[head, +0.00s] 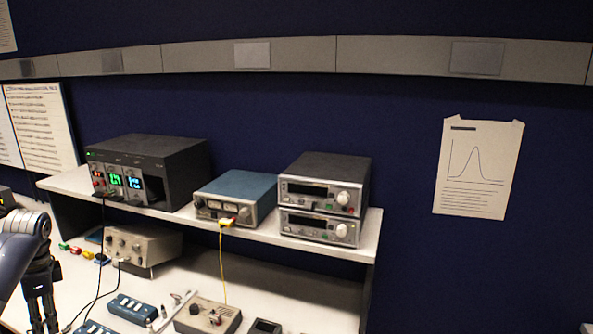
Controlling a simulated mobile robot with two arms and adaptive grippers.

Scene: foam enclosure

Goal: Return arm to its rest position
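My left arm comes in at the left edge of the head view, grey and dark blue. Its black gripper (42,300) hangs downward over the left end of the bench. The fingertips are close to the lower part of the picture, and I cannot tell how far apart they are. No object is clearly seen between them. My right gripper is not in view.
A white shelf (255,229) holds a black power supply (170,165), a blue unit (235,192) and two stacked instruments (325,195). On the bench below are a beige box (142,246), blue power strips (133,309), cables and colored connectors beside my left gripper.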

